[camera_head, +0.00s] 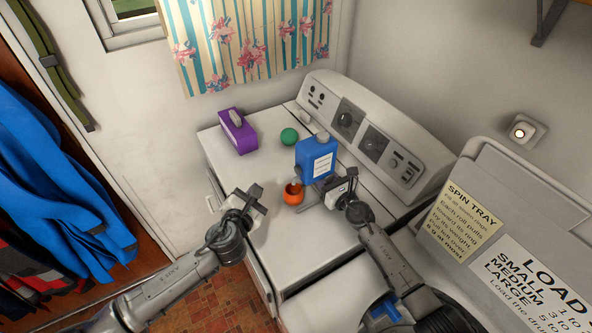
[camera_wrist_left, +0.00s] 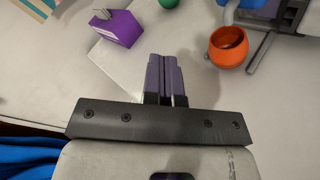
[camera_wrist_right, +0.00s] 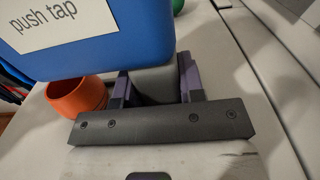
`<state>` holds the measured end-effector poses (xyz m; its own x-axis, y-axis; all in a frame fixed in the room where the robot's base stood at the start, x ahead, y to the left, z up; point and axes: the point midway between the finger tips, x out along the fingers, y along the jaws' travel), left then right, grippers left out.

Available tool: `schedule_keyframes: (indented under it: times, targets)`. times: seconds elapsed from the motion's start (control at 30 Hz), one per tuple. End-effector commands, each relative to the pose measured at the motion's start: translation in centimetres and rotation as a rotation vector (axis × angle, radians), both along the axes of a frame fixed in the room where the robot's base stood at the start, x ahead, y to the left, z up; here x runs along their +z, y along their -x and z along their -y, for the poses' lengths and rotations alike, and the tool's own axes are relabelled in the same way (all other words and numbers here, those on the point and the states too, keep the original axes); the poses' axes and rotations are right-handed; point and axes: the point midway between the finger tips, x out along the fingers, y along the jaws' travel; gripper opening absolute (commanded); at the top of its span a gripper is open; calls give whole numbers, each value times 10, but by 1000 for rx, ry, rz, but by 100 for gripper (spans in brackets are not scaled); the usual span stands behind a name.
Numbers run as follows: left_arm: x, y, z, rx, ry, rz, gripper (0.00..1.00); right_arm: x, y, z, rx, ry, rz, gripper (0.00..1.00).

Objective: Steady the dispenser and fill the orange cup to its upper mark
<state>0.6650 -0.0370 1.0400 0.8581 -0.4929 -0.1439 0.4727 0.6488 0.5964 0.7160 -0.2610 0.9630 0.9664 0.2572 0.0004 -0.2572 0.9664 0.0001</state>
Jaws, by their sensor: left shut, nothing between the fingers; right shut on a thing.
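The blue dispenser (camera_head: 312,163) with a white label stands on the white machine top; its label in the right wrist view (camera_wrist_right: 60,22) reads "push tap". The orange cup (camera_head: 292,197) stands just in front of it; it also shows in the left wrist view (camera_wrist_left: 228,50) and the right wrist view (camera_wrist_right: 75,100). The cup's marks and fill level cannot be made out. My right gripper (camera_head: 328,186) is shut on a grey part (camera_wrist_right: 155,86) at the dispenser's side. My left gripper (camera_head: 255,192) is shut and empty, left of the cup and apart from it.
A purple box (camera_head: 238,132) and a green ball (camera_head: 289,136) stand behind, to the left of the dispenser. A raised control panel (camera_head: 365,130) runs along the back. The machine top left of the cup is clear.

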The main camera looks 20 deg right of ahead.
Motion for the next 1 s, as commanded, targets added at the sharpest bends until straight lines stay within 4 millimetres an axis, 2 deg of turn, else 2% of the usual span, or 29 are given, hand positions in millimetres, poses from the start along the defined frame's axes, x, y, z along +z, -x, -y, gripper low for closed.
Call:
schedule_keyframes:
  times: [0.23,0.7,1.0]
  targets:
    - [0,-2,10,-1,3,-1,0,-1,0,0,0,0,-1,0]
    - [0,-16,63,1,3,-2,0,-1,0,0,0,0,-1,0]
    - [0,-22,82,0,3,-1,0,-1,0,0,0,0,-1,0]
